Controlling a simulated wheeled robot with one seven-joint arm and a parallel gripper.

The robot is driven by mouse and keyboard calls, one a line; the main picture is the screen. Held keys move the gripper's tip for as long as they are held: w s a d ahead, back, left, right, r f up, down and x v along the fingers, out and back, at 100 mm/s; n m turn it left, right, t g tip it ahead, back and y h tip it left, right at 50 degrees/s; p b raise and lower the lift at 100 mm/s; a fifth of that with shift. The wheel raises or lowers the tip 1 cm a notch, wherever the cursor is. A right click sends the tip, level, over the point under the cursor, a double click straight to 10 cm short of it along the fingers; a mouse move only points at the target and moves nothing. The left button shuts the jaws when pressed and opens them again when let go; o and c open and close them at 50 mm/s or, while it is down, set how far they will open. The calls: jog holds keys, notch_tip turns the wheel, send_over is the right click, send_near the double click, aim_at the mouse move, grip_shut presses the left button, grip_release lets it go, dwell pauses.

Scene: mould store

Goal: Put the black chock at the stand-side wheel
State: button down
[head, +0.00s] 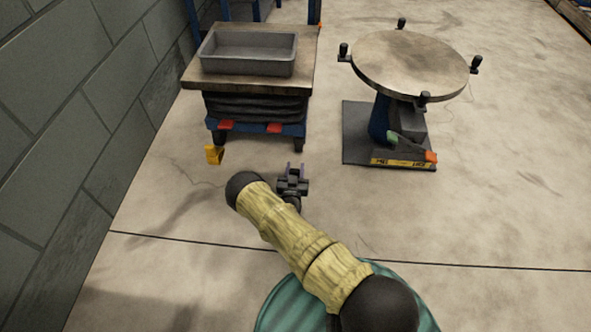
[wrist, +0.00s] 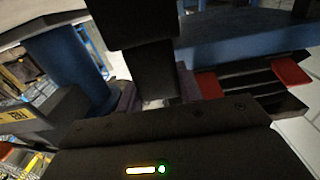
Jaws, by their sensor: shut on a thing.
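My gripper (head: 295,167) is low over the floor in front of the cart, its purple fingertips pointing towards the stand-side wheel (head: 298,144). The wrist view shows the fingers shut on the black chock (wrist: 155,70), a dark block between the purplish pads. In the head view the chock is too small and dark to make out clearly. The stand-side wheel is at the cart's front right, on the side of the round stand (head: 410,65). The gripper appears a little short of this wheel; I cannot tell whether the chock touches it.
The cart (head: 195,84) carries a grey tray (head: 247,68) and has red pedals (head: 274,128). A yellow chock (head: 213,155) lies by its front left wheel. The stand's dark base plate (head: 358,150) lies to the right. A block wall bounds the left; the floor between is clear.

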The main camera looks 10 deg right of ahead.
jog(key=c, duration=0.9)
grip_release()
jog(key=shift+r, duration=0.1)
jog(key=p+v, duration=0.6)
jog(key=v, duration=0.6)
